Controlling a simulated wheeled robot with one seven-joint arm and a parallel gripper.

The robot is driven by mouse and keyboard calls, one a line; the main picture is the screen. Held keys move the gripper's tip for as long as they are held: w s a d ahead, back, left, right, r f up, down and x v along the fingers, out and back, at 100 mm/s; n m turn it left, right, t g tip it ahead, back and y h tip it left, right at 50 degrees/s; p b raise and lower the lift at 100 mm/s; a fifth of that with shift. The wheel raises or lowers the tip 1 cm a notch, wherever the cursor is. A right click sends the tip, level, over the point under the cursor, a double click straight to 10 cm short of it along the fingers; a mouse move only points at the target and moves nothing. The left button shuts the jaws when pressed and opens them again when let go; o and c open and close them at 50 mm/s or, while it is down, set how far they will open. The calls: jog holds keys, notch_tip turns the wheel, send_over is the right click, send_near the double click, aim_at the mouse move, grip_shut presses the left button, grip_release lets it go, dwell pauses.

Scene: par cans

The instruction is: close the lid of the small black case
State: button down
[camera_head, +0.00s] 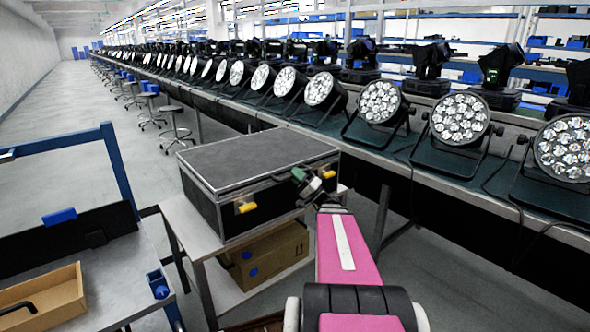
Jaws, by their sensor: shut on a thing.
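The black case (262,163) has silver edges and two yellow latches on its front, and stands on a small metal table. Its lid (250,158) lies flat over the body; I see no clear gap, but the front right part of the rim is partly hidden by my gripper. My gripper (301,178) is at the lid's front edge, right of the middle, between the two latches. It is shut on the lid's edge there, though its fingertips are small and partly hidden. My pink arm reaches up to it from the bottom of the view.
A cardboard box (266,257) sits on the shelf under the case. A long bench with a row of par cans (459,117) runs behind and to the right. A grey worktop (112,275) with an open cardboard tray (45,300) is at left. Stools stand on open floor beyond.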

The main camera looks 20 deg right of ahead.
jog(key=shift+f, duration=0.4)
jog(key=c, duration=1.1)
grip_release()
jog(key=shift+w, duration=0.1)
jog(key=shift+o, duration=0.2)
jog(key=shift+d, duration=0.15)
jog(key=v, duration=1)
jog(key=shift+s+d+f, duration=0.15)
jog(key=shift+s, duration=0.15)
